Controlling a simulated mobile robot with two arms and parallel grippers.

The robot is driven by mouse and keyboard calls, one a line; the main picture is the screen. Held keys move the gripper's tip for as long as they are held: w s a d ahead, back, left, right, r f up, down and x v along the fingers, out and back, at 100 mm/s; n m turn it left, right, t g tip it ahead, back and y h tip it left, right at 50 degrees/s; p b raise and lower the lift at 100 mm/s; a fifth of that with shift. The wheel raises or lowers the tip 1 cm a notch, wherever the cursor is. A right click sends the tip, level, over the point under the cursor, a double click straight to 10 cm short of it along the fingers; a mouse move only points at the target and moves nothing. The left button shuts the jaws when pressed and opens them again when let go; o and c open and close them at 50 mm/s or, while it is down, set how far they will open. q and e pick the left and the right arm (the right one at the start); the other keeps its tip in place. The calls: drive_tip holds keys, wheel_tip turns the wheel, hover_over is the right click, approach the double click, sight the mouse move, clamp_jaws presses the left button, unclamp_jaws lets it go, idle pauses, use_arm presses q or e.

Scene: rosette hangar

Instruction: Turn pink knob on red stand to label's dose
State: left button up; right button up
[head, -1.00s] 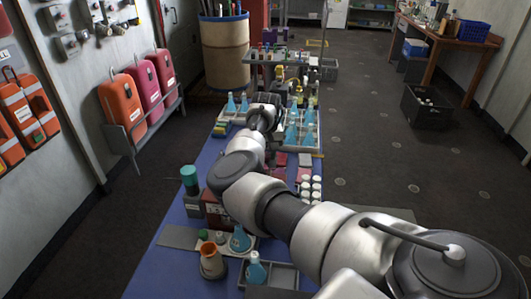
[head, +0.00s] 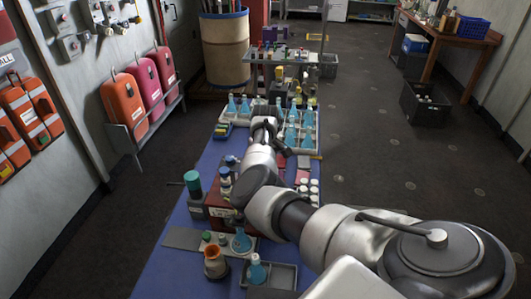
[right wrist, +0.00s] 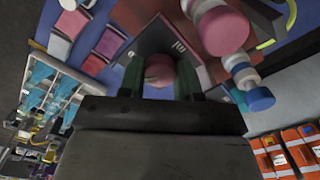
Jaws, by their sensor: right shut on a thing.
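My right gripper (right wrist: 160,76) has its two dark green fingers on either side of a round pink knob (right wrist: 160,66) in the right wrist view and is shut on it. A grey plate with a dark, partly legible marking (right wrist: 180,46) lies just beyond the knob. In the head view a dark red box-like stand (head: 224,219) with a white label (head: 218,211) is partly behind my right arm. The label's text is too small to read. My right arm hides the knob and fingertips there. My left gripper is not in view.
Blue-and-white capped pieces (head: 225,178) stand close by; the right wrist view shows a large pink-topped one (right wrist: 222,30) near the fingers. A dark green-capped bottle (head: 193,184), an orange-brown vessel (head: 215,264) and blue flasks (head: 241,240) crowd the blue table (head: 170,268).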

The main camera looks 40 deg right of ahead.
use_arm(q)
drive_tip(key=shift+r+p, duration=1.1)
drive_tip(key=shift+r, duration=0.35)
use_arm(e)
drive_tip(key=shift+r+n, duration=0.1)
drive_tip(key=shift+n, duration=1.2)
drive_tip(key=o, duration=0.9)
use_arm(q)
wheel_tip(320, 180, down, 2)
drive_tip(key=shift+b, duration=1)
use_arm(e)
wheel_tip(320, 180, up, 11)
drive_tip(key=shift+f, duration=0.1)
drive_tip(key=shift+f, duration=0.1)
